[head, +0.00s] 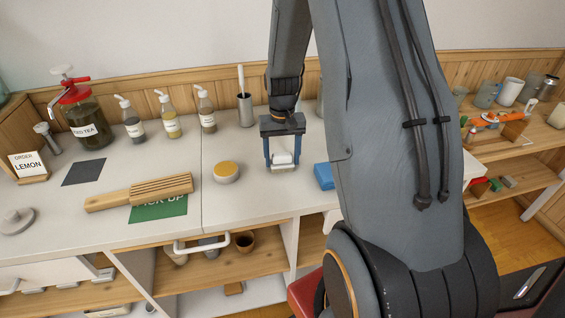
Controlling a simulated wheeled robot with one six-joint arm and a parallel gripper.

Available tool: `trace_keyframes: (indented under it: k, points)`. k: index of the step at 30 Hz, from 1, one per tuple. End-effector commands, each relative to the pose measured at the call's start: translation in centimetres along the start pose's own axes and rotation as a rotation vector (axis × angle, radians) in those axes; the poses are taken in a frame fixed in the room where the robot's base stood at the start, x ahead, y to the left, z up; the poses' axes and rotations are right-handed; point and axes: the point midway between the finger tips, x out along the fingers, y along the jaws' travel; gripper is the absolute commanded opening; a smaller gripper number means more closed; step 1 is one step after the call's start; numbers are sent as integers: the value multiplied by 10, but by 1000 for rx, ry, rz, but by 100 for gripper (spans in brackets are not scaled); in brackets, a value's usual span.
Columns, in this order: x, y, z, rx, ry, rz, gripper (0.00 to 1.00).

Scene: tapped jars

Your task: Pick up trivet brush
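My gripper (282,163) points down over the counter right of centre, its two blue fingers apart. A small block with a white top and a paler beige lower part (283,159) sits between the fingers. It may be the trivet brush, but its bristles cannot be made out. Narrow gaps seem to show between block and fingers, and it appears to rest on the counter. A grooved wooden piece with a handle (140,192) lies to the left, partly over a green pick-up mat (160,212).
A round yellow-topped tin (226,172) stands left of my gripper and a blue block (324,176) right of it. Pump bottles (170,116), an iced tea jar (83,120) and a metal cup (245,110) line the back. The counter front has bare room.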

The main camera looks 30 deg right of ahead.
Motion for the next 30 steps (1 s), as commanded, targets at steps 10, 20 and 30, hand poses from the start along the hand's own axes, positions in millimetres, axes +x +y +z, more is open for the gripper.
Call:
trace_keyframes:
  k: [10,20,30]
  points:
    - [0,0,0,0,0,0,35]
    - [-18,0,-1,0,3,0,35]
    - [-75,0,-2,0,5,0,35]
